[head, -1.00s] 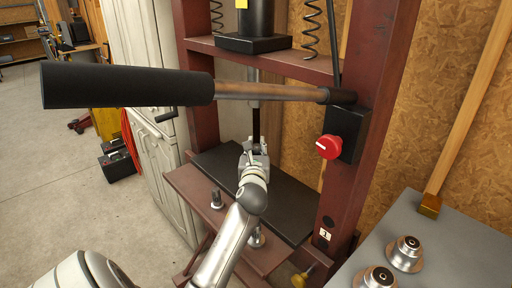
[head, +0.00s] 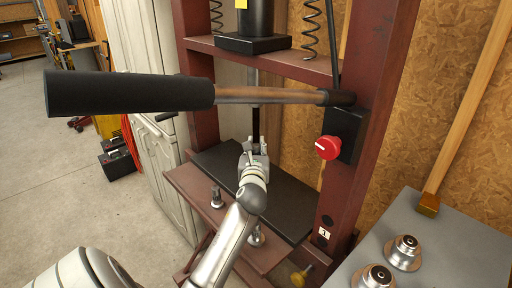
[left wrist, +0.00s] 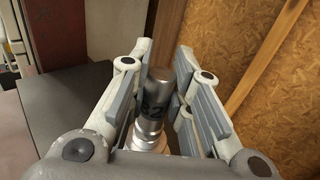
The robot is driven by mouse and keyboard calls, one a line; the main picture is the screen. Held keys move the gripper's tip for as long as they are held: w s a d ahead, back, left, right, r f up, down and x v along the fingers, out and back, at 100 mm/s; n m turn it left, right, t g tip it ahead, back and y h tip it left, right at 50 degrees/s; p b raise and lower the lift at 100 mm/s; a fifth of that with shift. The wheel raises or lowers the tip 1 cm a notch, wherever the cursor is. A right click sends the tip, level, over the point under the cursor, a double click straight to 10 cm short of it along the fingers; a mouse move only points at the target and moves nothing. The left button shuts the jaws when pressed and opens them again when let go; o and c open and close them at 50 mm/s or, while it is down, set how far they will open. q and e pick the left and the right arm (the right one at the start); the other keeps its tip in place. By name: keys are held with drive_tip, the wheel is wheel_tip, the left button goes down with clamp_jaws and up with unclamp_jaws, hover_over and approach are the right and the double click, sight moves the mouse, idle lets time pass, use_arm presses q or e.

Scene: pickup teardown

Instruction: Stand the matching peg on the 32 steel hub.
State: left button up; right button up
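My left gripper (head: 257,150) is in front of the red press, above its black bed plate. In the left wrist view, the fingers of my left gripper (left wrist: 163,75) stand on both sides of a dark grey cylindrical peg (left wrist: 158,88) with a partly hidden number ending in 2. The pads look closed on it. A bright silver stepped part (left wrist: 149,133) shows below the peg; I cannot tell whether it belongs to the peg. Two steel hubs, one nearer (head: 376,277) and one farther (head: 404,251), sit on the grey bench. Their numbers are not readable. My right gripper is not in view.
Two small posts with silver bases, one dark-topped (head: 216,198) and one silver (head: 256,237), stand on the red ledge. The press handle (head: 130,92) crosses above my left arm. The red press column (head: 365,130) stands between gripper and grey bench (head: 455,245).

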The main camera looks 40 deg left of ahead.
use_arm(q)
drive_tip(key=o, duration=0.5)
drive_tip(key=v, duration=1.2)
